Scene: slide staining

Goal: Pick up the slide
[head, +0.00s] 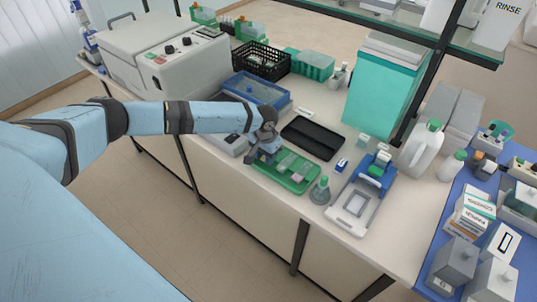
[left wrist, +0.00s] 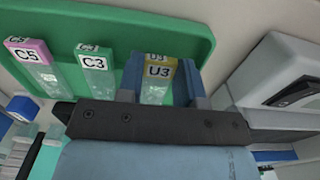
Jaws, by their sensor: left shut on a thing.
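The green tray (head: 268,182) lies on the bench in the head view and spans the top of the left wrist view (left wrist: 190,14). In the left wrist view, a clear slide with a yellow U3 label (left wrist: 158,72) sits between the blue fingers of my left gripper (left wrist: 160,92), which are shut on it. The gripper (head: 262,157) is at the tray's left end in the head view. Two other slides lie in the tray: one with a pink C5 label (left wrist: 30,52) and one with a green C3 label (left wrist: 93,62). My right gripper is not in view.
A black tray (head: 313,138) is behind the green tray. A flask with a green cap (head: 320,192) and a blue-and-white device (head: 360,200) stand to its right. A blue-rimmed tray (head: 257,90) and a large white machine (head: 165,55) are further back left.

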